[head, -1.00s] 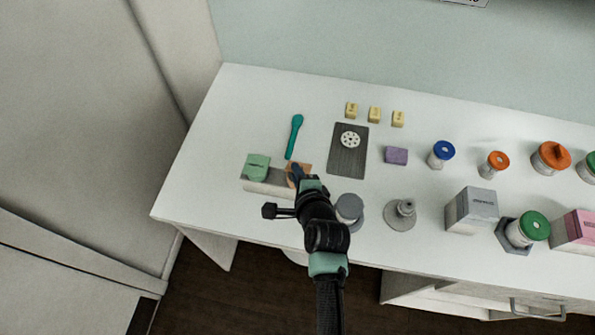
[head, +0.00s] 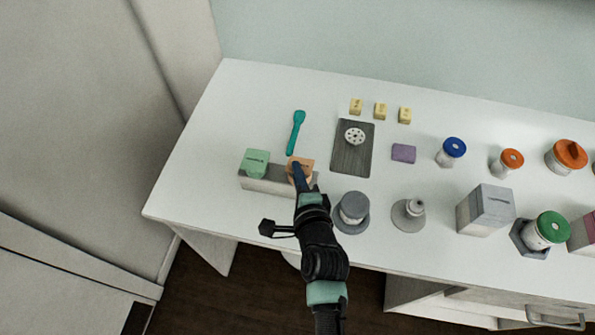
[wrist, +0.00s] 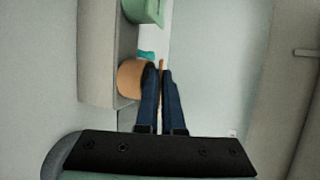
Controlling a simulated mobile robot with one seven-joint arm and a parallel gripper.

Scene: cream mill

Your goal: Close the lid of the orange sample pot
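The orange sample pot (head: 306,177) sits in the right part of a grey block (head: 262,186), beside a green pot (head: 257,158). My gripper (head: 296,166) is over the orange pot and hides part of its top. In the wrist view, the orange pot (wrist: 130,78) lies just left of my two dark blue fingers (wrist: 160,72). A thin orange strip (wrist: 161,64), perhaps the lid's edge, shows by the fingertips. The fingers are close together with a narrow gap. I cannot tell whether they hold the strip or how far the lid stands open.
A teal spoon (head: 296,132) lies behind the block. A grey round-topped item (head: 353,207) stands close right of my arm. Farther right are a dark plate (head: 351,160), a purple block (head: 403,153) and several lidded jars. The table's left end is clear.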

